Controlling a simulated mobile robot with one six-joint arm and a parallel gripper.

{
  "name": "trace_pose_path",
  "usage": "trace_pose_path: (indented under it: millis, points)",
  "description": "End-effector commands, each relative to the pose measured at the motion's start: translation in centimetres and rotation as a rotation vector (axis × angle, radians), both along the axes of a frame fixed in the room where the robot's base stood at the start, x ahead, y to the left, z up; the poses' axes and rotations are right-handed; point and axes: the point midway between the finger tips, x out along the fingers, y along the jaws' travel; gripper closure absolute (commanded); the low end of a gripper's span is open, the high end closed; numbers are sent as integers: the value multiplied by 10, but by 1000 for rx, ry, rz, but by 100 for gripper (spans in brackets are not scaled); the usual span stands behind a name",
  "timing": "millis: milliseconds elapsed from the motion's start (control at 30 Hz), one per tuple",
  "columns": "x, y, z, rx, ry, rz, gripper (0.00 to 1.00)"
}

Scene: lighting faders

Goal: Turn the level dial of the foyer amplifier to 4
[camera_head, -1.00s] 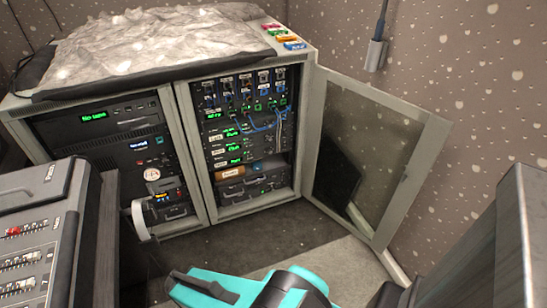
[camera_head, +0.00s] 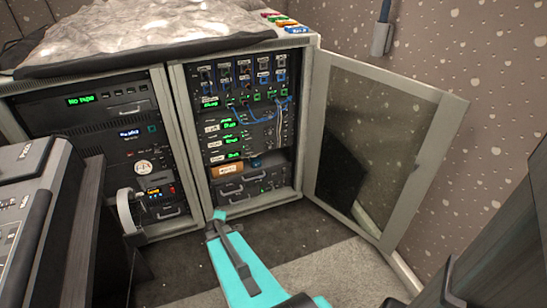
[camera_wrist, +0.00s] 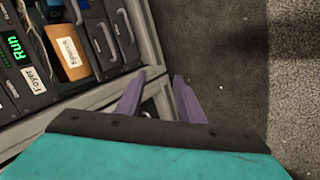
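In the wrist view a white label reading "Foyer" (camera_wrist: 38,88) sits on an amplifier front beside a green "Run" display (camera_wrist: 15,46). In the head view the foyer amplifier is likely the lowest unit with a green display (camera_head: 233,155) in the right rack; its label is too small to read there. I cannot make out its level dial in either view. My gripper (camera_wrist: 159,77) is open and empty, its two purple-grey fingers apart. In the head view my teal arm reaches toward the rack's foot, with the gripper (camera_head: 216,226) in front of and below the amplifiers.
The rack's glass door (camera_head: 378,150) stands open to the right. An orange labelled box (camera_head: 229,170) and drawers lie below the amplifiers. Blue cables (camera_head: 262,118) hang above. The left rack has a protruding grey handle (camera_head: 127,212). A console (camera_head: 32,200) stands at left. Floor before the racks is clear.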

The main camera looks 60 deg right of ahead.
Motion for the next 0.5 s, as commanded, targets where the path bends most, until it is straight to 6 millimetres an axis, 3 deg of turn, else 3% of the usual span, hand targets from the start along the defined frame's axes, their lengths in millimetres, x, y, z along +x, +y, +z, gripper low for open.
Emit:
trace_pose_path:
  millis: [33,100,333,500]
  points:
    - [4,-24,-4,-46,-23,20,66]
    - [10,-54,3,-115,-50,59,66]
    - [14,-143,31,-357,-110,189,66]
    - [5,-203,54,-544,-129,277,66]
